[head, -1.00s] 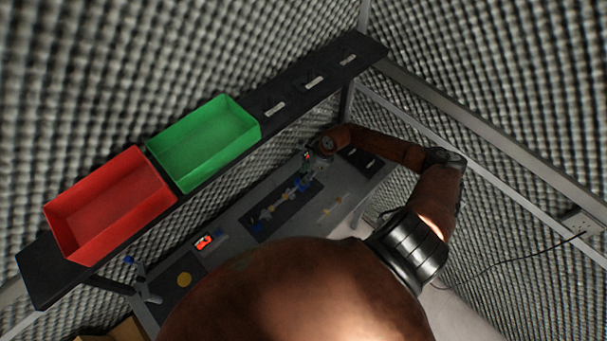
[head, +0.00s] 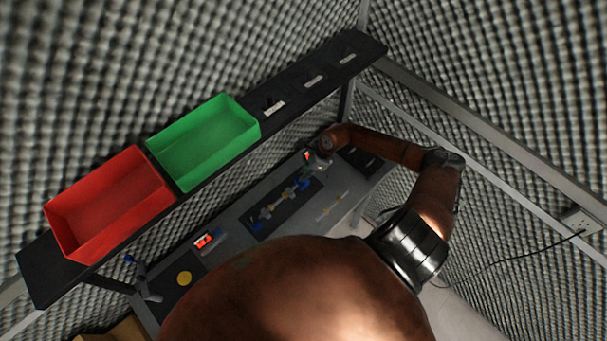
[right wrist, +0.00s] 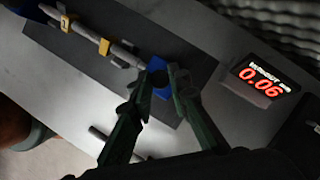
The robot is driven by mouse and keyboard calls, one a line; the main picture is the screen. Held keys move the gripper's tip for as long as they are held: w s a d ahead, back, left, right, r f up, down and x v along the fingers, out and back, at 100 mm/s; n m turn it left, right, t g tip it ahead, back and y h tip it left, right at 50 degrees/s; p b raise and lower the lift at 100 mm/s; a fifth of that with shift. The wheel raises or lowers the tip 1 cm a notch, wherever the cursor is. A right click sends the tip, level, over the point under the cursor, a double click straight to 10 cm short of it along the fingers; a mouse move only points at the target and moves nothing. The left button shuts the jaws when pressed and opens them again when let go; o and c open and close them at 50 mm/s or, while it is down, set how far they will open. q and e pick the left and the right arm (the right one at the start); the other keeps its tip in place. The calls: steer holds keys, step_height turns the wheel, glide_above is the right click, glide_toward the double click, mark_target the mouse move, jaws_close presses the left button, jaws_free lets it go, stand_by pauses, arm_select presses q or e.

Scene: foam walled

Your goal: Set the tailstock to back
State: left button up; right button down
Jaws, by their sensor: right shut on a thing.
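The fixture is a dark plate (head: 283,221) on the grey bench, with a light rod (right wrist: 85,34) and yellow pieces (right wrist: 104,46) along it. The blue tailstock (right wrist: 160,92) is at the rod's right end, partly hidden behind my fingers in the right wrist view. My right gripper (right wrist: 166,80) is shut on the tailstock, its fingers close together over the blue part. In the head view my right gripper (head: 313,173) is small at the far right end of the plate. My left gripper is not in view.
A display (right wrist: 263,82) with red digits, 0.06, stands beside the fixture. Another red-lit display (head: 208,240) and a yellow disc (head: 184,278) are further left. A shelf above carries a red bin (head: 108,205) and a green bin (head: 205,142). Thin light parts (head: 332,207) lie in front.

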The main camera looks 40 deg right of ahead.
steer(key=shift+d, duration=0.1)
steer(key=shift+w+d+f+b, duration=0.1)
steer(key=shift+d+f+b, duration=0.1)
steer(key=shift+d+b, duration=0.95)
steer(key=shift+d, duration=0.3)
steer(key=shift+d+r, duration=0.1)
steer(key=shift+r, duration=0.15)
steer(key=c, duration=1.8)
jaws_free()
steer(key=shift+w, duration=0.1)
steer(key=v, duration=1.2)
